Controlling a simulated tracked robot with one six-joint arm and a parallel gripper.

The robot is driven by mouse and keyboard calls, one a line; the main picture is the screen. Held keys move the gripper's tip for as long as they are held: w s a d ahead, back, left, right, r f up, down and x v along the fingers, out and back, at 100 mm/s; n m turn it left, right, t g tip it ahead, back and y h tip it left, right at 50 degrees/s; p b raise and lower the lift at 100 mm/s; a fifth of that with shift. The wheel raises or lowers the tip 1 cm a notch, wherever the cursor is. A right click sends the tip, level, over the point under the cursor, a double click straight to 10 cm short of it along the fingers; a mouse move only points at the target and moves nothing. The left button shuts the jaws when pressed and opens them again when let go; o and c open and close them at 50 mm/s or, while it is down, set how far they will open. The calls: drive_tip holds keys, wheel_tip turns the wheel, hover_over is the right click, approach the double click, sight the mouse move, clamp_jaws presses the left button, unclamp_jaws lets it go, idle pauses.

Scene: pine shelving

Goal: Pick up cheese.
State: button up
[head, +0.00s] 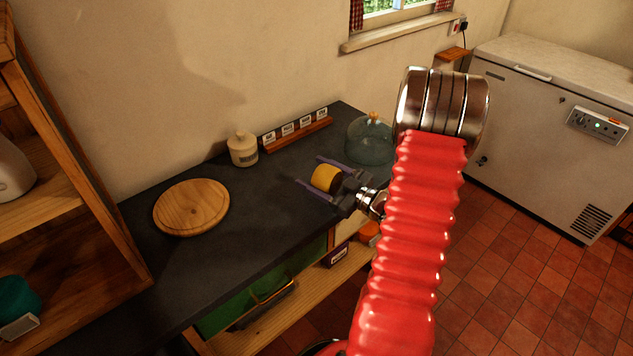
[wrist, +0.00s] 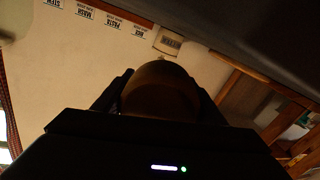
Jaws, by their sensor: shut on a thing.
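The cheese (head: 326,178) is a small yellow-orange round block with a darker side. My gripper (head: 319,179) is shut on it, with one purple finger along each side. In the head view the gripper and cheese are over the dark worktop (head: 265,215); I cannot tell exactly how high. In the wrist view the cheese (wrist: 160,92) sits dark and shaded between the fingers. My gripper also shows there (wrist: 160,98), and its body hides the lower part of the cheese.
A round wooden board (head: 191,207) lies at the left of the worktop. A cream lidded jar (head: 243,149), a rack of labelled cards (head: 298,131) and a glass dome (head: 369,141) stand along the back. Pine shelving (head: 120,245) is at left, a white chest freezer (head: 540,110) at right.

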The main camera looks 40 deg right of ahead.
wheel_tip(320, 180, up, 7)
drive_tip(key=shift+f, duration=0.2)
idle(1.0)
drive_tip(key=d+m+h, duration=0.3)
drive_tip(key=d+h, duration=0.1)
drive_tip(key=d, duration=0.1)
drive_tip(key=w+a+f+m+h, duration=0.1)
drive_tip(key=w+a+m+h, duration=0.3)
drive_tip(key=w+a, duration=0.7)
drive_tip(key=a+n+y, duration=0.1)
drive_tip(key=a, duration=0.7)
drive_tip(key=a+f+n+y, duration=0.1)
drive_tip(key=a+n, duration=0.1)
drive_tip(key=a, duration=0.6)
drive_tip(key=w+a+n+y, duration=0.1)
drive_tip(key=a+y, duration=0.1)
drive_tip(key=a, duration=0.6)
drive_tip(key=shift+a+f, duration=0.2)
drive_tip(key=shift+d, duration=0.1)
